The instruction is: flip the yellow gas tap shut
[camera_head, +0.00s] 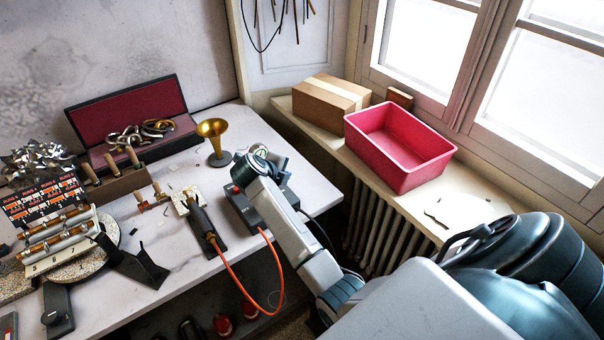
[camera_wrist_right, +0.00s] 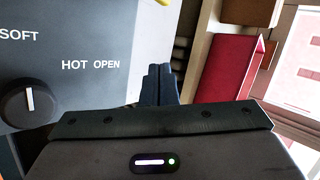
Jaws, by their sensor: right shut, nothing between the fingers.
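The grey gas box (camera_head: 240,207) sits on the bench near its right end, partly hidden by my right arm. In the right wrist view its panel (camera_wrist_right: 75,80) fills the left side, with the words SOFT and HOT OPEN and a black knob (camera_wrist_right: 28,104). A yellow piece, likely the tap (camera_wrist_right: 112,14), shows only at the top edge above OPEN; the rest is cut off. My right gripper (camera_wrist_right: 159,76) is shut and empty, its fingertips just right of the panel and below the yellow piece. I cannot tell whether it touches the box. My left gripper is not in view.
An orange hose (camera_head: 272,262) loops from the box to a torch (camera_head: 206,226) on the bench. A brass bell (camera_head: 213,130) stands behind. A pink bin (camera_head: 400,168) and cardboard box (camera_head: 325,105) occupy the windowsill. Valve parts (camera_head: 60,235) crowd the left.

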